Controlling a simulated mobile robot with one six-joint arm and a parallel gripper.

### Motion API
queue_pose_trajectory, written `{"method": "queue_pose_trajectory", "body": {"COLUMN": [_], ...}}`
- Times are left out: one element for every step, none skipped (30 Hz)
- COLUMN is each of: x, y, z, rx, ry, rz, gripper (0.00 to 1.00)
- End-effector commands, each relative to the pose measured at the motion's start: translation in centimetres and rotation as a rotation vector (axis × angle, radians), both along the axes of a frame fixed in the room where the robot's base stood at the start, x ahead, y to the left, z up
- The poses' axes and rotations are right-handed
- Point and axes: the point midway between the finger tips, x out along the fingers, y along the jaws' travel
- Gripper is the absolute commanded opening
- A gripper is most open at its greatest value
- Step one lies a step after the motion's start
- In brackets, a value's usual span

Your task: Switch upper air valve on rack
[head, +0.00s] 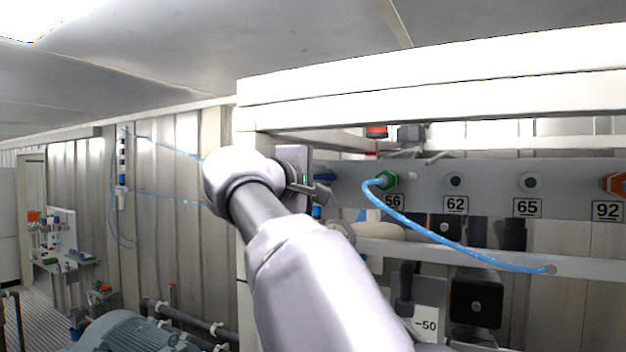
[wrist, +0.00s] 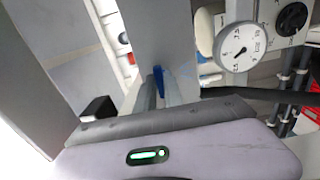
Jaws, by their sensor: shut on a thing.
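The rack (head: 350,200) has a grey panel with a blue valve handle (head: 325,177) at its left end. This handle also shows in the wrist view (wrist: 158,79) as a narrow blue piece between my fingers. My gripper (head: 322,193) is at the left end of the panel, by the handle. In the wrist view my gripper (wrist: 159,92) is shut on the blue handle. The fingers and wrist hide most of the handle and the valve body.
A green fitting (head: 387,180) with a blue hose (head: 440,236) sits right of my gripper. A red fitting (head: 616,184) is at the far right. A round gauge (wrist: 240,46) is near the gripper. White beams (head: 430,95) run above the panel.

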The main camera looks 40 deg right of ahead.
Motion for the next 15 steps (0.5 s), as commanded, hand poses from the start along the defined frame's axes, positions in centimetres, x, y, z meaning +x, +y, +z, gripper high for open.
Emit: {"method": "queue_pose_trajectory", "body": {"x": [-0.01, -0.01, -0.01, -0.01, -0.01, -0.01, -0.01, -0.01, -0.01, -0.01, -0.01, -0.01, -0.01, -0.01, -0.01], "y": [0.00, 0.00, 0.00, 0.00, 0.00, 0.00, 0.01, 0.01, 0.01, 0.00, 0.01, 0.01, 0.01, 0.01, 0.01], "z": [0.01, 0.01, 0.01, 0.01, 0.02, 0.02, 0.02, 0.02, 0.02, 0.02, 0.02, 0.02, 0.01, 0.02, 0.01], "rx": [0.001, 0.001, 0.001, 0.001, 0.001, 0.001, 0.001, 0.000, 0.000, 0.000, 0.000, 0.000, 0.000, 0.000, 0.000], "ry": [-0.002, -0.002, -0.002, -0.002, -0.002, -0.002, -0.002, -0.001, -0.001, -0.001, -0.001, -0.001, -0.001, 0.000, 0.000], "rz": [0.000, 0.000, 0.000, 0.000, 0.000, 0.000, 0.000, 0.000, 0.000, 0.000, 0.000, 0.000, 0.000, 0.000, 0.000], "gripper": [0.00, 0.00, 0.00, 0.00, 0.00, 0.00, 0.14, 0.20, 0.27, 0.33, 0.34, 0.34, 0.34, 0.34, 0.34]}}
